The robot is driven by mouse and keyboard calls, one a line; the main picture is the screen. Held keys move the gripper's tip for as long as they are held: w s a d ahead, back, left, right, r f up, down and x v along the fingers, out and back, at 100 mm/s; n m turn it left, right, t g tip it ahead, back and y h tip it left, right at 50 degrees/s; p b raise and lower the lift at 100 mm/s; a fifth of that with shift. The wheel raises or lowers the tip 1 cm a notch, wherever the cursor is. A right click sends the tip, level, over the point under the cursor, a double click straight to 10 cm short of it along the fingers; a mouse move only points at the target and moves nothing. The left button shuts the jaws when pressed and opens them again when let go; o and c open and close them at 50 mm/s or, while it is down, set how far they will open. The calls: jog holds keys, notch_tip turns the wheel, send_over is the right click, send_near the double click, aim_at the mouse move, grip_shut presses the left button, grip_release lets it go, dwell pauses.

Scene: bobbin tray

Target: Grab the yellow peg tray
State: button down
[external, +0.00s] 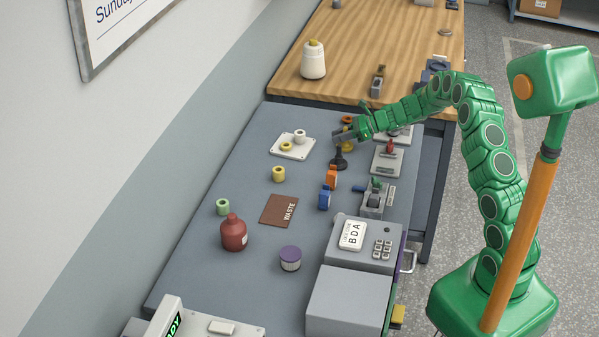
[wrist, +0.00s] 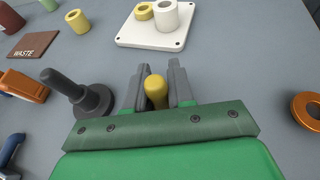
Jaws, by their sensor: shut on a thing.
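My gripper (external: 345,138) reaches down over the far part of the grey bench. In the wrist view its fingers (wrist: 155,88) are shut on a yellow peg (wrist: 156,92), whose rounded top shows between them. The lower part of the peg, and any tray under it, is hidden by my gripper. In the external view a bit of yellow (external: 348,146) shows just below the fingers. A white square tray (external: 279,150) lies to the left, apart from my gripper, with a yellow ring (external: 286,146) and a white bobbin (external: 299,136) on it.
A black peg on a round base (wrist: 92,100) stands close to the left of my fingers. An orange ring (wrist: 308,110) lies to the right. Orange (external: 331,177) and blue (external: 324,197) items stand nearer.

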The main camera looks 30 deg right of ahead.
jog(key=shift+r, duration=0.1)
jog(key=shift+r, duration=0.35)
notch_tip(320, 180, up, 2)
jog(key=shift+r, duration=0.1)
jog(key=s+r, duration=1)
jog(key=s, duration=0.4)
jog(key=shift+d, duration=0.4)
